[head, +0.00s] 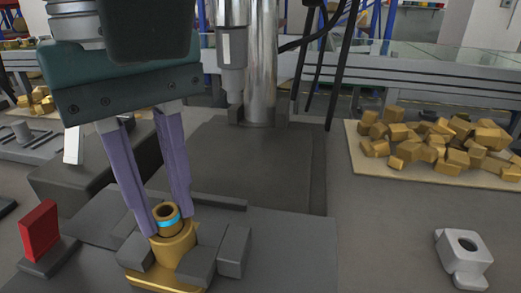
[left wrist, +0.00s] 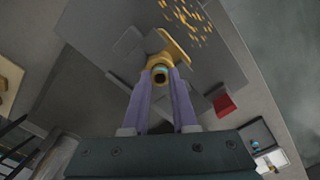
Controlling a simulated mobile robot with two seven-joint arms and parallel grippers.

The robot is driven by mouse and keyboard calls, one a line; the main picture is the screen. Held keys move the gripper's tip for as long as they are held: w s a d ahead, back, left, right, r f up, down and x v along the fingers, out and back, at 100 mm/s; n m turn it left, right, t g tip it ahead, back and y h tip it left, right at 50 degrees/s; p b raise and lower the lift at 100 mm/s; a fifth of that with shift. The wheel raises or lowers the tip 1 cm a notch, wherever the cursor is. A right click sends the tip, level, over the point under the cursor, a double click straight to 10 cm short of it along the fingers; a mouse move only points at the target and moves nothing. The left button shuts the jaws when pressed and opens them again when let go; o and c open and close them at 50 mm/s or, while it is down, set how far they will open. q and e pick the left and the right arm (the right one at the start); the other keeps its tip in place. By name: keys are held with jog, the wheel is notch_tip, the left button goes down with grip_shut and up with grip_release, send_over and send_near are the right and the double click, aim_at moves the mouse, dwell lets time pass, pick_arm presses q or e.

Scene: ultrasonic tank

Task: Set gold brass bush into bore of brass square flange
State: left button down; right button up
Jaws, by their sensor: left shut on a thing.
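The gold brass bush (head: 167,214), a short tube with a cyan band, stands upright between the purple fingertips of my left gripper (head: 166,222). The gripper is shut on it. The brass square flange (head: 176,246) is directly below, its raised round hub facing up, between dark grey blocks. The bush looks lined up over the hub; I cannot tell whether its lower end is inside the bore, which is hidden. In the left wrist view the bush (left wrist: 160,74) shows its open end between the fingertips, with the flange (left wrist: 182,46) behind it. My right gripper is not in view.
Grey blocks (head: 234,251) stand close against the flange. A red block (head: 39,230) is at the left. A vertical metal column (head: 262,70) rises behind. A board (head: 365,160) heaped with brass pieces and a light grey flanged part (head: 463,258) are at the right, with bare table between.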

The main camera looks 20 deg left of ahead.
pick_arm(q)
jog(key=shift+c, duration=0.7)
grip_release()
jog(key=shift+r, duration=0.15)
jog(key=shift+r+p, duration=2.15)
jog(key=shift+r, duration=1.25)
jog(key=shift+s, duration=0.1)
